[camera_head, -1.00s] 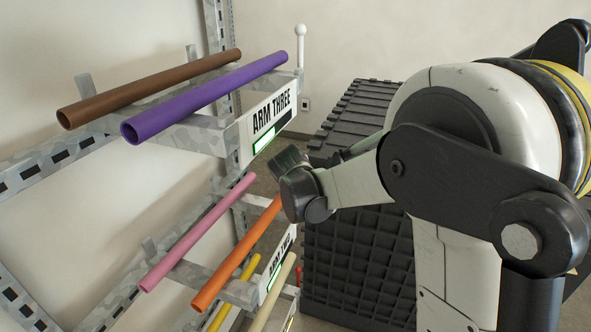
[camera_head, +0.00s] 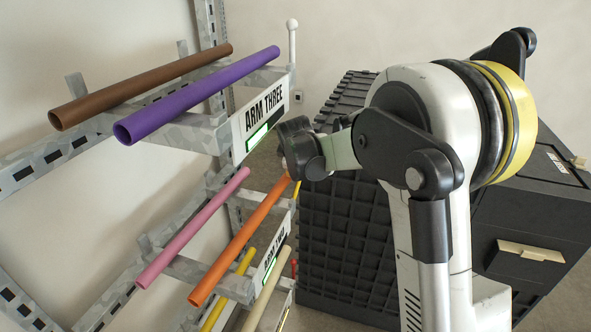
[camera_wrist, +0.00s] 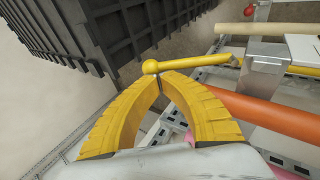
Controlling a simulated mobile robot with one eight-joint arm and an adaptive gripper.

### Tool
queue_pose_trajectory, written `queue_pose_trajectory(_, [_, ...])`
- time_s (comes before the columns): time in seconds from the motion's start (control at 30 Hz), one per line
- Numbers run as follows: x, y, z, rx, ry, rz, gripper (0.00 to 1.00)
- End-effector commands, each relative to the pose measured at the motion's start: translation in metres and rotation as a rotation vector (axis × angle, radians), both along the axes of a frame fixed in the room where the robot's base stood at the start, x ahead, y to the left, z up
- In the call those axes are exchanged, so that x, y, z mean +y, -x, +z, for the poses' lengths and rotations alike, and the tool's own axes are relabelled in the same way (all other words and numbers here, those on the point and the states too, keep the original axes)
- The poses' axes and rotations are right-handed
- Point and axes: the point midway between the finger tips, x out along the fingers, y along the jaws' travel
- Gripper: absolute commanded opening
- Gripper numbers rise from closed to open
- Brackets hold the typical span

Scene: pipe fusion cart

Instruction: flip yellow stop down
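The yellow stop (camera_wrist: 195,62) is a thin rod with a ball end, attached near a grey bracket of the rack in the wrist view. In the head view a short sliver of it (camera_head: 297,190) shows upright at the end of arm two, partly hidden by my wrist. My gripper (camera_wrist: 160,80) has yellow fingers curved together, with their tips meeting and nothing visible between them. The tips are right by the ball end of the stop; I cannot tell if they touch it. In the head view the fingers are hidden.
A purple pipe (camera_head: 197,97) and a brown pipe (camera_head: 140,87) lie on arm three, whose white stop (camera_head: 292,42) stands upright. Orange (camera_head: 238,240) and pink (camera_head: 193,228) pipes lie on arm two. A black ribbed case (camera_head: 345,240) stands behind my arm.

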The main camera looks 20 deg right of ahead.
Motion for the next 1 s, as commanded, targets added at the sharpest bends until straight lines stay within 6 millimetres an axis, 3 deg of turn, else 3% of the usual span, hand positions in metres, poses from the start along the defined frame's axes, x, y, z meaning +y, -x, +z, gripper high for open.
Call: queue_pose_trajectory(1.0, [0.009, 0.012, -0.005, 0.000, 0.000, 0.000, 0.00])
